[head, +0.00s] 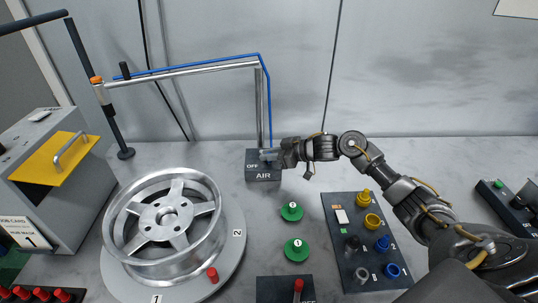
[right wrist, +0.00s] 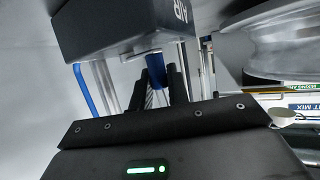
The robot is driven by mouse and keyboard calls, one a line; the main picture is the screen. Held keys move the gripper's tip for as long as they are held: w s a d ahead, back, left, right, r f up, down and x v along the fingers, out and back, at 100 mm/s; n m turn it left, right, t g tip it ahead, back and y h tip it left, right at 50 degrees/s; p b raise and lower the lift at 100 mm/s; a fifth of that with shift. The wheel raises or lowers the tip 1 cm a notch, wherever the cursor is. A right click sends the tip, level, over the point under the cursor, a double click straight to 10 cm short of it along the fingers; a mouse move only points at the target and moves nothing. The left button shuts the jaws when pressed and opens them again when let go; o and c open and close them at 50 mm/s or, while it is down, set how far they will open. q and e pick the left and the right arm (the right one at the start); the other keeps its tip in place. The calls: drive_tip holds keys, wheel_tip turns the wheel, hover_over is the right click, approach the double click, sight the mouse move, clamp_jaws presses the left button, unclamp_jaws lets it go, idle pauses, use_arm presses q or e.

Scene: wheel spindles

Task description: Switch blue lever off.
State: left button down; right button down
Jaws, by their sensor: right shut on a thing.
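The dark AIR box (head: 263,175) stands at the back middle of the table, with the word OFF at the left of its top. My right gripper (head: 268,155) reaches in from the right, low over the box's top. The right wrist view shows the AIR box (right wrist: 115,28) and the blue lever (right wrist: 154,66) close in front of the fingers. My right gripper (right wrist: 160,88) is shut on the blue lever there. In the head view the gripper hides the lever, so its exact angle is unclear. My left gripper is not in view.
A silver wheel (head: 165,225) lies on a round turntable at the left. A metal pipe (head: 190,70) with a blue hose rises behind the AIR box. Green discs (head: 292,211) and a panel of colored sockets (head: 355,240) lie in front, beneath and near my right arm.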

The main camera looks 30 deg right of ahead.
drive_tip(key=shift+a+r+p, duration=0.15)
drive_tip(key=shift+p, duration=0.25)
drive_tip(key=m+t+h+p, duration=0.1)
drive_tip(key=p, duration=0.1)
drive_tip(key=a+m+t+h+p, duration=0.1)
drive_tip(key=p, duration=0.1)
drive_tip(key=shift+a+r+m+h, duration=0.2)
drive_tip(key=shift+a+m+h, duration=0.1)
drive_tip(key=shift+m, duration=0.1)
drive_tip(key=shift+w+a+f+m+t+h+p, duration=0.15)
drive_tip(key=shift+m+t+h+p, duration=0.1)
drive_tip(key=shift+m+h, duration=0.3)
drive_tip(key=shift+w+a+f+m+t+h+p, duration=0.15)
drive_tip(key=shift+m+t+h, duration=0.1)
drive_tip(key=shift+m+h, duration=0.25)
drive_tip(key=c, duration=1.4)
unclamp_jaws()
drive_tip(key=shift+o, duration=0.2)
drive_tip(key=shift+s+d, duration=0.15)
drive_tip(key=shift+s, duration=0.1)
drive_tip(key=v, duration=1)
drive_tip(key=shift+r+b, duration=0.2)
drive_tip(key=shift+b, duration=0.1)
